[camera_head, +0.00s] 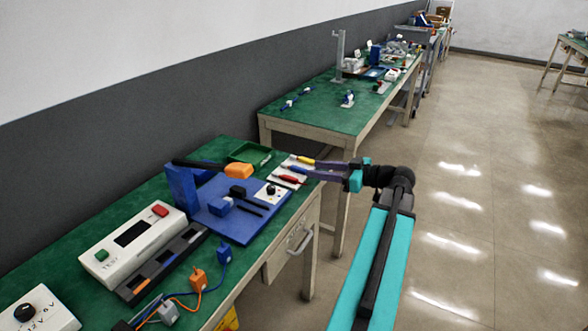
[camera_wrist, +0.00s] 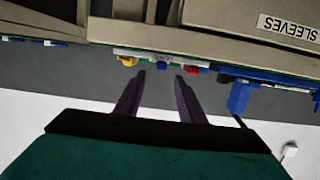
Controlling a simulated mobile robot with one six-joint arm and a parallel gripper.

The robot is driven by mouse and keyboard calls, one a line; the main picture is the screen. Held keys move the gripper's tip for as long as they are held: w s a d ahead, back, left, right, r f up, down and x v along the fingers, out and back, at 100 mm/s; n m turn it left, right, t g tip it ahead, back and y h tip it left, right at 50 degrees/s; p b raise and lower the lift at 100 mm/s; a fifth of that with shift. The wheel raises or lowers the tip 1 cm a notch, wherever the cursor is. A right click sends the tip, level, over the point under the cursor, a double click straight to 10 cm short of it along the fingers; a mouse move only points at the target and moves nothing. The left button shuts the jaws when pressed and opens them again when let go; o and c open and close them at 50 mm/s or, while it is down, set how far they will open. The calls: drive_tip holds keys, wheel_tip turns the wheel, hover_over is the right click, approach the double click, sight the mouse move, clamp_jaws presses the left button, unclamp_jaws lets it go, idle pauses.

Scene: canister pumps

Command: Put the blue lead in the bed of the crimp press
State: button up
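The blue lead (camera_head: 297,169) lies on a small white holder (camera_head: 281,178) at the far end of the near bench, between a yellow lead (camera_head: 303,160) and a red lead (camera_head: 290,180). In the wrist view the blue lead (camera_wrist: 162,67) shows small, between my fingertips in the picture. My gripper (camera_head: 316,168) is open and empty at the bench's right edge, its fingers pointing towards the leads; the exact gap is hard to tell. The crimp press (camera_head: 181,187) is blue, with a base plate and an orange-ended lever (camera_head: 239,171). Its bed is not clearly distinguishable.
A green tray (camera_head: 236,153) sits behind the press. A white test box (camera_head: 128,239) with a dark slotted strip stands left of it. Orange and blue plugs with cables (camera_head: 198,280) lie in front. A drawer (camera_head: 290,247) is under the bench edge. The aisle floor at right is clear.

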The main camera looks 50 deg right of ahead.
sight(296, 167)
drive_tip(key=shift+x, duration=1.3)
drive_tip(key=shift+x, duration=2.6)
drive_tip(key=shift+a, duration=0.1)
clamp_jaws()
